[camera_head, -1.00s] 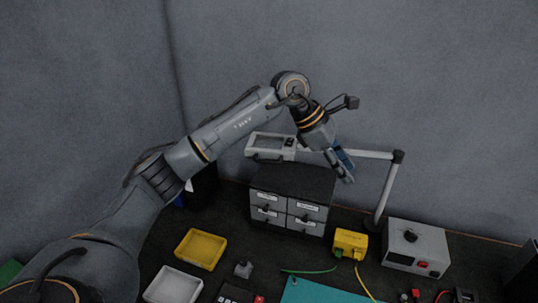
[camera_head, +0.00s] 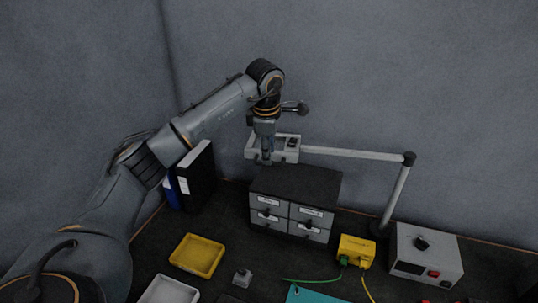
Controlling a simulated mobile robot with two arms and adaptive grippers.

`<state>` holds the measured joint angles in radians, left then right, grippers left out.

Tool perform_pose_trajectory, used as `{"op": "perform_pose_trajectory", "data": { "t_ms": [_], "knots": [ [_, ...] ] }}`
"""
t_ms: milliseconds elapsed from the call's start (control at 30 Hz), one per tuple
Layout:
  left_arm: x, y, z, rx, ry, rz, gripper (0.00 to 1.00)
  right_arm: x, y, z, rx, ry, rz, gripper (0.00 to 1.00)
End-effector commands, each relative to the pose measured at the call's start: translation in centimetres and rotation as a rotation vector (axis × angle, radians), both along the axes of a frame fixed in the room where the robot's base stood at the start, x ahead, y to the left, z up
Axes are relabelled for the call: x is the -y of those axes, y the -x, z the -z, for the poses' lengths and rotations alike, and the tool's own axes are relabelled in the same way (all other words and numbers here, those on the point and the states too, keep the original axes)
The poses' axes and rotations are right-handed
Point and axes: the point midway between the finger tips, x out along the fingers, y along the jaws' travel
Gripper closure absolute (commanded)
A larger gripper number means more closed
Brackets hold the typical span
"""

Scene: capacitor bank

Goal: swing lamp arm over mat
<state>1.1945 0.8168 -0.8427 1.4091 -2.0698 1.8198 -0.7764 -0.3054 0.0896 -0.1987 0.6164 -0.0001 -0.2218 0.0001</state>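The lamp is a light grey rectangular frame head (camera_head: 289,154) on a horizontal lamp arm (camera_head: 350,152), which joins an upright post at the right. The head hangs above and behind the dark drawer cabinet. My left gripper (camera_head: 265,157) points down at the left part of the lamp head, overlapping it in the picture. I cannot tell whether it touches the head or whether its fingers are open. The teal mat (camera_head: 318,294) shows only partly, at the bottom edge, in front of the cabinet and away from the lamp head. My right gripper is out of view.
The drawer cabinet (camera_head: 291,215) stands below the lamp head. A yellow tray (camera_head: 197,256), a white tray (camera_head: 168,290), a yellow box (camera_head: 356,250) with cables and a grey control box (camera_head: 427,255) stand on the bench. Binders (camera_head: 196,177) stand behind at left.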

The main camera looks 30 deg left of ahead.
Motion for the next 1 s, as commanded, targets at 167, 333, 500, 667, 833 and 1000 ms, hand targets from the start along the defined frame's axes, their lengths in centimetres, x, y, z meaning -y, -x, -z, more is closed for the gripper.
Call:
{"op": "perform_pose_trajectory", "data": {
  "t_ms": [167, 333, 500, 667, 833, 1000],
  "knots": [
    [-0.1, -0.4, 2.2, -0.002, 0.002, 0.001, 0.66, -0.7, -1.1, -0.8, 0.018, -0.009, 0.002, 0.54],
    [-0.2, -0.6, 3.1, -0.001, 0.001, 0.002, 0.66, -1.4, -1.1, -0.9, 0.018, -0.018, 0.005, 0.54],
    [-0.2, -0.6, 3.2, 0.001, 0.001, 0.002, 0.66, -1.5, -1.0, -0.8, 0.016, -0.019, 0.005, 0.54],
    [-0.2, -0.6, 3.1, 0.001, 0.002, 0.001, 0.83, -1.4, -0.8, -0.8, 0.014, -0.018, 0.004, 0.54],
    [-0.2, -0.6, 3.1, 0.001, 0.002, 0.001, 1.0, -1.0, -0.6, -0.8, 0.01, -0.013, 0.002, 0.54],
    [-0.2, -0.6, 3.1, 0.001, 0.001, 0.002, 1.0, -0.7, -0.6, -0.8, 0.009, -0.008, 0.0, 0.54]
  ]
}}
